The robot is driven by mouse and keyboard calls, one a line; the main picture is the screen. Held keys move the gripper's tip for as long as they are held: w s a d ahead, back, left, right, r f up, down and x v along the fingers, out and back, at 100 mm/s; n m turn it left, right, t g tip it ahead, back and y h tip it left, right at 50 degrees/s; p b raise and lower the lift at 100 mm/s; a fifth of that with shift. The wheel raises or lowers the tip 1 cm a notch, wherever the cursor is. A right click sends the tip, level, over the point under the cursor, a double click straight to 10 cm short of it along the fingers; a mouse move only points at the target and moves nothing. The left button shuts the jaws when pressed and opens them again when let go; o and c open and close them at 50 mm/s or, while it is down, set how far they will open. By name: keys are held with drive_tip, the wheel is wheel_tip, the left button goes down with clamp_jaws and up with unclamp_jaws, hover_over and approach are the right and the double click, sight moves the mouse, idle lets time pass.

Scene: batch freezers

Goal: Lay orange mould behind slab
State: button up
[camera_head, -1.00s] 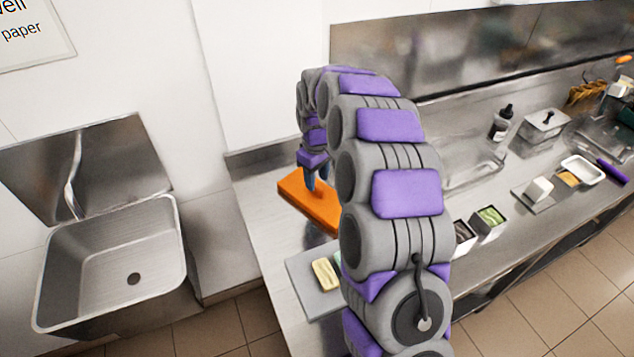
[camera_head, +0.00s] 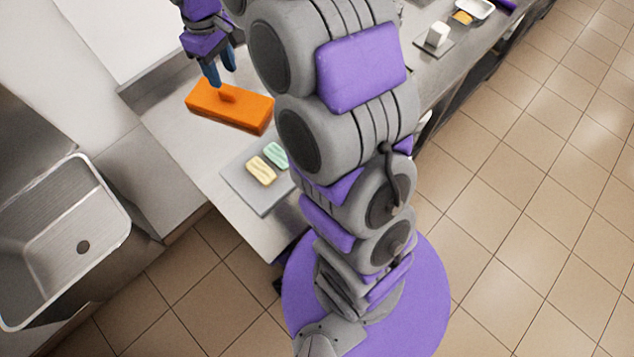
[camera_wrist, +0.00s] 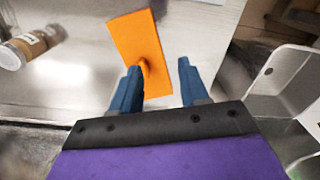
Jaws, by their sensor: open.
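The orange mould (camera_head: 245,112) is a flat orange block with a small raised knob. It lies on the steel counter, farther back than the pale grey slab (camera_head: 238,178), with a strip of bare counter between them. A yellow bar (camera_head: 261,170) and a mint-green bar (camera_head: 276,155) lie on the slab. My gripper (camera_head: 221,84) is open over the mould, its blue fingertips close to the knob. In the wrist view the mould (camera_wrist: 128,38) lies beyond my gripper (camera_wrist: 160,75), with the knob near the left finger. Contact cannot be told.
A steel sink (camera_head: 62,235) stands to the left. A small tray with a white block (camera_head: 438,35) is farther right along the counter. Bare counter surrounds the mould.

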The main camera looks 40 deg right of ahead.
drive_tip(key=s+d+m+g, duration=0.1)
drive_tip(key=s+m, duration=0.4)
drive_tip(key=s, duration=2.9)
drive_tip(key=shift+s+f+m, duration=0.15)
drive_tip(key=shift+s+m, duration=0.2)
drive_tip(key=shift+m, duration=0.05)
drive_tip(key=shift+s+d, duration=0.1)
drive_tip(key=shift+d, duration=0.05)
